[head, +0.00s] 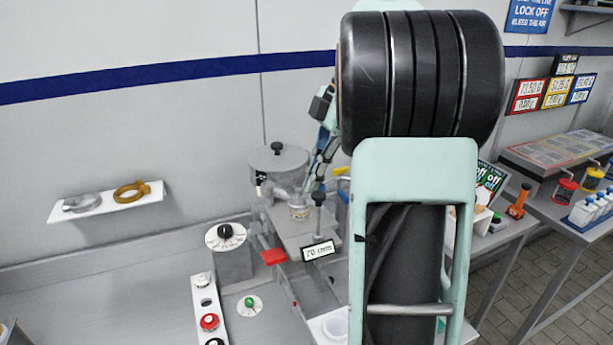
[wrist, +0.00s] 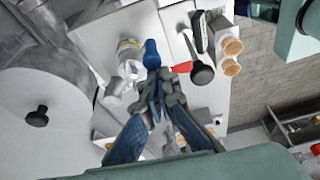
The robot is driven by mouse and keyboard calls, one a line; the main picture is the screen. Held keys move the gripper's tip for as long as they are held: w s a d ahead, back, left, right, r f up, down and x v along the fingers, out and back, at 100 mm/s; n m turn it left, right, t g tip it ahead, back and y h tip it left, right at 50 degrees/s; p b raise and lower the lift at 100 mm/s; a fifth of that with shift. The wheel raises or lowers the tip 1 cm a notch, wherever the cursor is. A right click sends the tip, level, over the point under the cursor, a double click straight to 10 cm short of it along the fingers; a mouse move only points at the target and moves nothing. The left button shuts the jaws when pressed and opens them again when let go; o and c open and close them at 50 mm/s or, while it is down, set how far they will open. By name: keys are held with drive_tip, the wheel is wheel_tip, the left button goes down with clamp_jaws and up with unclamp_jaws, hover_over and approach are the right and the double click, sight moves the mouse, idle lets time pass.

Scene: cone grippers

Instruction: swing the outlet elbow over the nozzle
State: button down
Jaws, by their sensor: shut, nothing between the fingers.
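My gripper (wrist: 158,80) is shut and empty in the wrist view, with its fingertips beside a blue knob or grip (wrist: 151,54). A silver pipe-like part (wrist: 114,88), which looks like the outlet elbow, lies left of the fingers. A short round fitting with a yellowish band (wrist: 130,50), perhaps the nozzle, is close by; it also shows in the head view (head: 299,212). I cannot tell how the elbow lines up with it. In the head view my gripper (head: 306,186) hangs above the machine, between the lidded grey hopper (head: 278,161) and my large arm, which hides much of the right side.
A small sign (head: 318,250) is in front. A dial box (head: 232,262) and button strip (head: 208,308) are at the left. A wall shelf (head: 105,203) holds two rings.

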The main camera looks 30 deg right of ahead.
drive_tip(key=shift+w+d+p, duration=0.3)
drive_tip(key=shift+w+d, duration=0.1)
drive_tip(key=shift+d, duration=0.2)
drive_tip(key=shift+d, duration=0.1)
